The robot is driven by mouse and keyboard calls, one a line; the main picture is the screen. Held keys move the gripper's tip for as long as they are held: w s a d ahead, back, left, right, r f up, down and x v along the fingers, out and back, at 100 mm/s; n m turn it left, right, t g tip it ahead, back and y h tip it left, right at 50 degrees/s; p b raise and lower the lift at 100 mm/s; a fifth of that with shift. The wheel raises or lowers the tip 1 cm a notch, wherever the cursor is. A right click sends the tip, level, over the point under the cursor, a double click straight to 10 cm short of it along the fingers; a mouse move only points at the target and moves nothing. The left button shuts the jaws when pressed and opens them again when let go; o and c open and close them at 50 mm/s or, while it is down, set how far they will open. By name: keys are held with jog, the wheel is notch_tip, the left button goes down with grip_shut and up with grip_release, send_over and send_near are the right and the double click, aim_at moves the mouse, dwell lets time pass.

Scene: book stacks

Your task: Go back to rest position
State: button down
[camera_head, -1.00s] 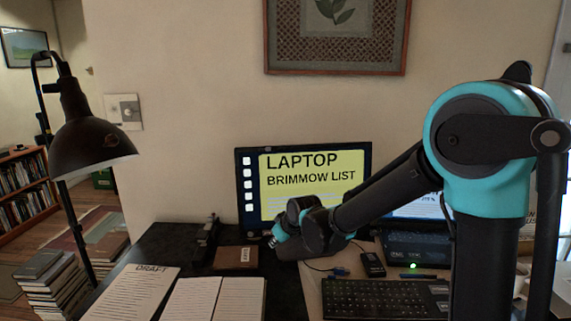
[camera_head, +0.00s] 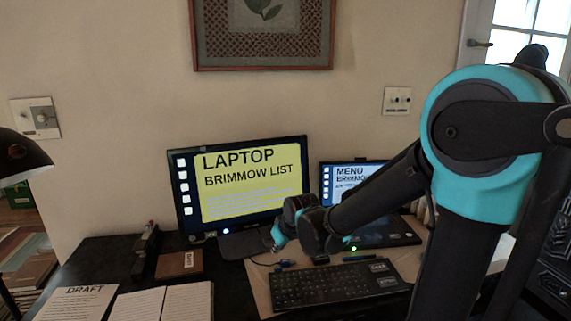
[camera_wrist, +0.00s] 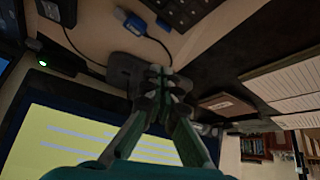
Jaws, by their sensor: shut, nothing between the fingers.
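My gripper (camera_head: 277,240) shows small at the end of my dark and teal arm, in front of the lower right of the large yellow screen (camera_head: 250,178). It also shows in the wrist view (camera_wrist: 161,76), where its two fingers meet at the tips with nothing between them. The wrist view shows the screen's yellow face (camera_wrist: 90,140) at the lower left, partly hidden by my gripper. My arm is bent and reaches forward and left over the desk (camera_head: 100,257).
A keyboard (camera_head: 325,285) lies on the desk below my arm. A smaller screen (camera_head: 345,175) stands behind my arm. Open pages (camera_head: 165,303), a brown box (camera_head: 180,264) and a black lamp (camera_head: 20,155) are at the left. A door (camera_head: 495,45) is at the upper right.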

jog(key=s+d+f+m, duration=0.1)
jog(key=s+d, duration=0.1)
jog(key=d, duration=0.3)
jog(key=s+d+m+h, duration=0.1)
jog(key=s+d+m, duration=0.1)
jog(key=d, duration=0.3)
jog(key=s+d+f+m+h, duration=0.1)
jog(key=s+d, duration=0.2)
jog(key=d, duration=0.2)
jog(key=shift+s+d+f, duration=0.1)
jog(key=shift+d+f, duration=0.25)
jog(key=s+d+f+m+g+h, duration=0.1)
jog(key=s+d+f+m, duration=0.2)
jog(key=s+d, duration=0.5)
jog(key=shift+s+d+f+m, duration=0.25)
jog(key=shift+s+f+m, duration=0.05)
jog(key=shift+s+m, duration=0.15)
